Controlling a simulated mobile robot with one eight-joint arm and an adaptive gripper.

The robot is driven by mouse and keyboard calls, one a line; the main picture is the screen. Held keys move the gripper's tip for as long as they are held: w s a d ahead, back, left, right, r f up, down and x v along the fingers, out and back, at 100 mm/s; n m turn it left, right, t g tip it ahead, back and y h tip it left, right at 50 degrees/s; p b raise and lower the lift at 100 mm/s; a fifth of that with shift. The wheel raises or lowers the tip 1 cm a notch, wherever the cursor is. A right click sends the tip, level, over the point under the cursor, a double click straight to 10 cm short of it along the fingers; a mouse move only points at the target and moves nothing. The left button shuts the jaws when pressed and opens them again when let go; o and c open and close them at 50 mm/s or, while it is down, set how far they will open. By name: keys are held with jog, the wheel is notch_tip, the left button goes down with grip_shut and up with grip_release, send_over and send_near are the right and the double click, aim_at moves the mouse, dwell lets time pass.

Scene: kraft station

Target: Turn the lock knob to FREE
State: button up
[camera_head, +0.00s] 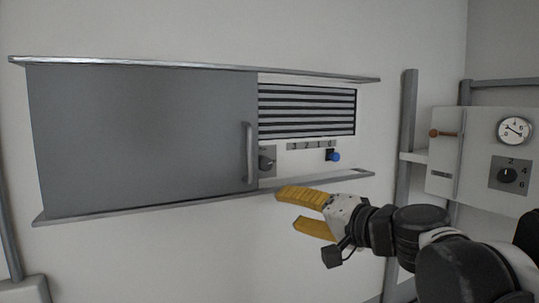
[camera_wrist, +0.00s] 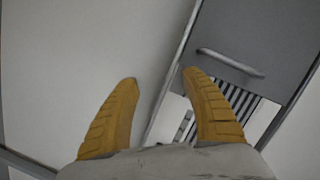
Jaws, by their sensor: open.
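A dark round knob (camera_head: 266,163) sits on a small grey plate beside the handle of a grey panel door (camera_head: 140,140); it looks like the lock knob, but no FREE mark is readable. My gripper (camera_head: 288,208) is open and empty, its yellow fingers pointing left, below the lower rail and to the lower right of the knob in the picture. In the wrist view the open fingers (camera_wrist: 158,78) have nothing between them but the wall and a rail edge. The knob cannot be made out in the wrist view.
The door's bar handle (camera_head: 249,153) also shows in the wrist view (camera_wrist: 230,63). A lower rail (camera_head: 330,182) juts out close above my fingers. Right of the door are a slatted vent (camera_head: 305,110) and a blue knob (camera_head: 334,156). A numbered dial (camera_head: 508,175) and gauge (camera_head: 514,130) are far right.

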jog(key=m+t+p, duration=0.2)
send_near(266, 165)
jog(key=p+x, duration=0.1)
jog(key=x, duration=0.9)
jog(key=shift+w+a, duration=0.15)
jog(key=shift+w, duration=0.1)
jog(key=shift+s, duration=0.1)
jog(key=c, duration=1.2)
